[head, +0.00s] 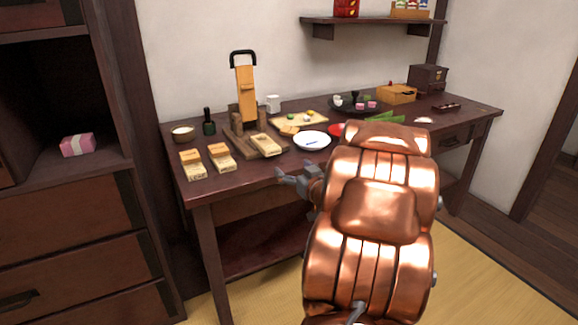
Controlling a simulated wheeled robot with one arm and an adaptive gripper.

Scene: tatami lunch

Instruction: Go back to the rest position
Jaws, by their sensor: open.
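My gripper (291,179) shows in the head view at the front edge of the dark wooden table (262,180). Its grey fingers point left, are apart and hold nothing. My copper-coloured arm fills the lower right of the view and hides part of the table behind it. A white plate (312,141) with a small blue item on it sits on the table behind the gripper.
Wooden blocks (221,157) lie at the table's left front, near a dark green bottle (208,122) and a bowl (183,133). A tall wooden stand (245,92) rises behind. A dark cabinet (70,220) stands left; tatami floor (470,275) is clear at right.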

